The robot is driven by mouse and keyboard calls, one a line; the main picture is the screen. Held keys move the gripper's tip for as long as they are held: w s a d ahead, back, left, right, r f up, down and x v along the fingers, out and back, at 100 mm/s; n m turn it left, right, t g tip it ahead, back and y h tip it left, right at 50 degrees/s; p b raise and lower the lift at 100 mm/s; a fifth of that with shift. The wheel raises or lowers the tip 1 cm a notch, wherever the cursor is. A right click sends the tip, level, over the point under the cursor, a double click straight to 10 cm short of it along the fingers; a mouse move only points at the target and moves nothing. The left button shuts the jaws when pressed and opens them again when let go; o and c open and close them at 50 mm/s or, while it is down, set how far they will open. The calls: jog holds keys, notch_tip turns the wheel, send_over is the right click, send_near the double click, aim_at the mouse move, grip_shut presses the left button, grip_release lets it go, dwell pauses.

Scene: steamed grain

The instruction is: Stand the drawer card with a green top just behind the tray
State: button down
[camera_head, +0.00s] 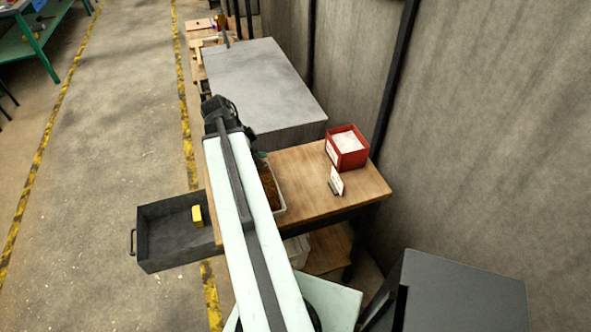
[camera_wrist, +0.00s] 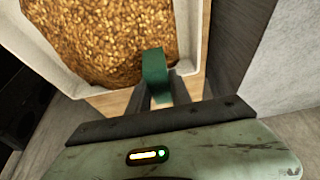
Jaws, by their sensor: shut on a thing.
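My gripper (camera_wrist: 160,92) is shut on a green-topped card (camera_wrist: 154,66), seen in the wrist view. The card is upright between the fingers, beside the near edge of the tray and overlapping it in the picture. The pale tray (camera_wrist: 78,88) is filled with golden-brown grain. In the head view the tray (camera_head: 281,211) sits on the wooden table, partly hidden by my arm. A bit of green (camera_head: 259,155) shows beside my arm at the tray's far end. Whether the card touches the table cannot be told.
An open dark drawer (camera_head: 152,213) juts left from the wooden table (camera_head: 310,175), with a yellow block (camera_head: 197,215) inside. A small white card (camera_head: 336,182) and a red box (camera_head: 347,160) stand at right. A grey cabinet (camera_head: 262,85) stands beyond the table.

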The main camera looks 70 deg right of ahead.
jog(key=s+d, duration=0.2)
jog(key=s, duration=0.1)
jog(key=s+d, duration=0.2)
jog(key=s, duration=0.2)
jog(key=s+d+f+b, duration=0.1)
jog(key=s+d, duration=0.1)
jog(key=s, duration=0.1)
jog(key=shift+s+d, duration=0.15)
jog(key=shift+d, duration=0.25)
jog(key=b+x, duration=0.4)
jog(key=shift+w+a+f, duration=0.2)
jog(key=shift+w+a, duration=0.1)
jog(key=shift+r, duration=0.2)
jog(key=shift+f, duration=0.15)
jog(key=c, duration=1.2)
grip_release()
jog(key=shift+o, duration=0.2)
